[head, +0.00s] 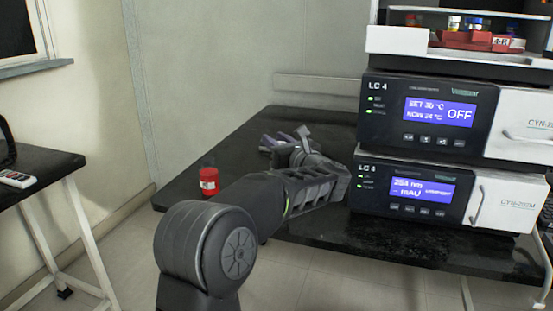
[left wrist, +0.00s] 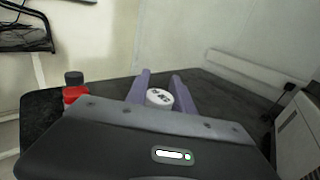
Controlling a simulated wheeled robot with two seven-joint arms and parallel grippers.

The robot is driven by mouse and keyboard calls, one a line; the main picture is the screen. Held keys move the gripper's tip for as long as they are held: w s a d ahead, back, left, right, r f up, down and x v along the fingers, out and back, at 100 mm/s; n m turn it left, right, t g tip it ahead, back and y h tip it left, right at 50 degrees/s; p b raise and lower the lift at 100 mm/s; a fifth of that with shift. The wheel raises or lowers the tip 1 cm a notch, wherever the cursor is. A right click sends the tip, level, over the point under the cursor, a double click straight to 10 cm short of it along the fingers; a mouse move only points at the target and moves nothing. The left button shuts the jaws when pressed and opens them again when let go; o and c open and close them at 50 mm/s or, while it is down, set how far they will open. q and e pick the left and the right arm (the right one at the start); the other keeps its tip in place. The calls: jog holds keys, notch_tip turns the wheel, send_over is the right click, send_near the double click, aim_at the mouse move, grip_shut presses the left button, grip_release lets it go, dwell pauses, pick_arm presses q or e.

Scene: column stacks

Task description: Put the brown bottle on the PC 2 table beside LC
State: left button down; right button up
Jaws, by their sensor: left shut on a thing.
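My left gripper (head: 270,145) reaches over the far part of the black table (head: 325,229), left of the LC stack. In the left wrist view its two purple fingers (left wrist: 162,84) stand on both sides of a white round cap (left wrist: 159,98) with dark marks. The gripper is shut on this white-capped bottle. The bottle's body is hidden, so its brown colour cannot be seen and I cannot tell whether it touches the table. My right gripper is not in view.
A red bottle (head: 209,182) stands near the table's left edge; it also shows in the left wrist view (left wrist: 75,94). LC units (head: 430,115) are stacked at the right, with a red vial rack (head: 478,40) above. Another dark table (head: 40,168) stands left, across a gap.

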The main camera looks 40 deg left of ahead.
pick_arm(q)
notch_tip(320, 180, down, 5)
jog(key=shift+b, duration=0.6)
jog(key=c, duration=1.1)
grip_release()
jog(key=v, duration=1.2)
